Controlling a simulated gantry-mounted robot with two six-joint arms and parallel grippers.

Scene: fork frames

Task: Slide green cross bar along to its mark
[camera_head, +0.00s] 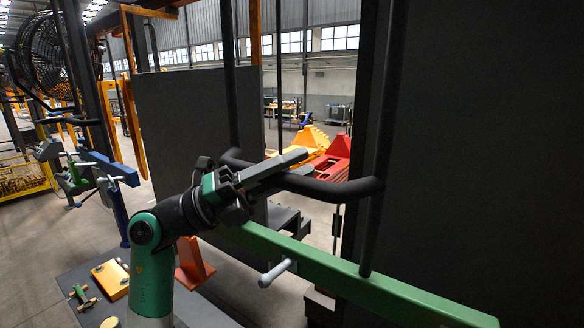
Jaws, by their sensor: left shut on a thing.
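The green cross bar (335,273) runs from behind my left arm down to the lower right. A grey pin with a round knob (275,272) sticks out from its near side. A curved black handle bar (335,189) passes above the cross bar. My left gripper (290,170) has its grey fingers across the handle bar and is shut on it. The cross bar's left end is hidden behind my arm. I cannot make out its mark. My right gripper is not in view.
Dark upright panels stand behind (190,110) and at right (480,140), with a gap between them. A thin black rod (377,225) comes down to the cross bar. An orange stand (193,264) and a yellow box (110,280) are low at left.

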